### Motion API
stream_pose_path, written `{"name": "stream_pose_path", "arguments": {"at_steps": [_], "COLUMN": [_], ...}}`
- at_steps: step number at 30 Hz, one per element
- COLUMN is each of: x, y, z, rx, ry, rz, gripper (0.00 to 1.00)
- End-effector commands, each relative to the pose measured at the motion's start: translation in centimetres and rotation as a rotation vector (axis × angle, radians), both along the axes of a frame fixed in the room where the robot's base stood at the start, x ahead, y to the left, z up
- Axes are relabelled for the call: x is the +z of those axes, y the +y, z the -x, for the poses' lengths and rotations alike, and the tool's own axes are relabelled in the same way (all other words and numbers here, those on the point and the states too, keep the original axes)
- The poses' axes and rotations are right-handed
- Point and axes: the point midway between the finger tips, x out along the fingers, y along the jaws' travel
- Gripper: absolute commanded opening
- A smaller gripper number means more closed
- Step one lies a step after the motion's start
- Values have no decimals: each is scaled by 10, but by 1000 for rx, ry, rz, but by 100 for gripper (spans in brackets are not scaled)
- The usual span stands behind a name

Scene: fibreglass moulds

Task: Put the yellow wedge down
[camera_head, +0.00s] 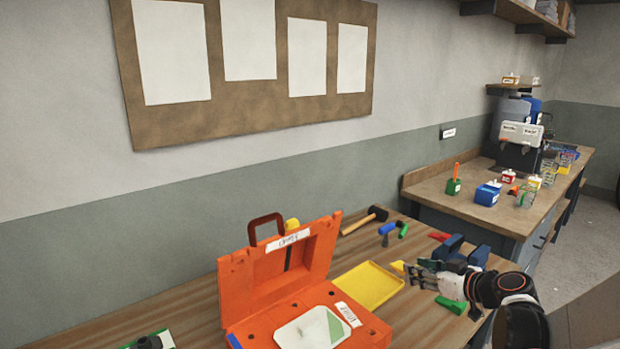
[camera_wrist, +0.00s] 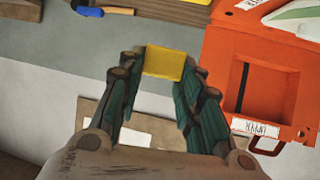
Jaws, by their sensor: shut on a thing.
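My gripper (camera_head: 412,272) is over the right part of the wooden bench, beside the right end of a shallow yellow tray (camera_head: 368,288). It is shut on the yellow wedge (camera_head: 398,266), a small part of which shows at the fingertips in the head view. In the wrist view the yellow wedge (camera_wrist: 163,62) sits between the tips of both fingers (camera_wrist: 163,70). The fingers hide its sides. How high it is above the bench is hard to tell.
An open orange mould case (camera_head: 305,300) stands left of the tray. A blue vise-like block (camera_head: 478,257) is behind my gripper, and a green piece (camera_head: 451,305) lies below it. A mallet (camera_head: 364,220) and small coloured pieces lie at the back.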

Motion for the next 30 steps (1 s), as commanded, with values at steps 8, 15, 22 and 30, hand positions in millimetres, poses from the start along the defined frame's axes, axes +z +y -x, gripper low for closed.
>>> {"name": "stream_pose_path", "arguments": {"at_steps": [8, 15, 22, 30], "x": [8, 13, 11, 0], "y": [74, 89, 81, 13], "z": [31, 43, 38, 4], "rx": [-124, -161, -157, -53], "ry": [-1, 0, 1, 1], "rz": [1, 0, 0, -2], "gripper": [9, 9, 9, 9]}}
